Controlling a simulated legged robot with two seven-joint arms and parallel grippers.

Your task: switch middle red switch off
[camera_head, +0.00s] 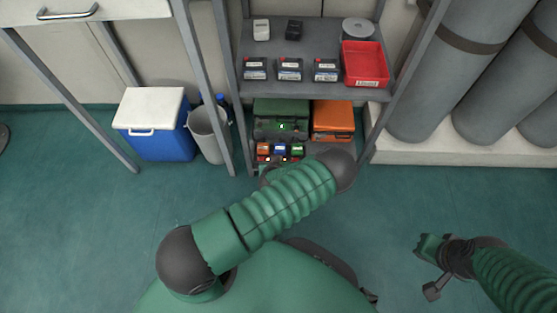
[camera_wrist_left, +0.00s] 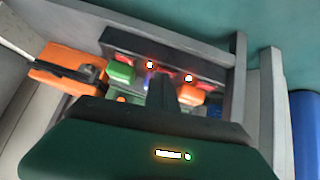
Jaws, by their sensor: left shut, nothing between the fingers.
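A low power strip (camera_wrist_left: 212,74) with red switches is on the bottom shelf, seen upside down in the left wrist view. One lit red switch (camera_wrist_left: 121,63) is beside the green plug block (camera_wrist_left: 121,73). Another lit red switch (camera_wrist_left: 189,77) is by the orange plug block (camera_wrist_left: 190,95). The middle switch is largely hidden behind my left gripper (camera_wrist_left: 161,78), which is shut and empty with its dark fingers at the strip's middle. Whether they touch it I cannot tell. My right gripper (camera_head: 428,270) is open and empty above the floor.
A green case (camera_head: 281,112) and an orange case (camera_head: 333,116) stand behind the strip. Shelf posts (camera_head: 222,90) flank it. A red bin (camera_head: 365,64) and black batteries are on the shelf above. A blue cooler (camera_head: 160,140) and grey bucket (camera_head: 207,135) stand left.

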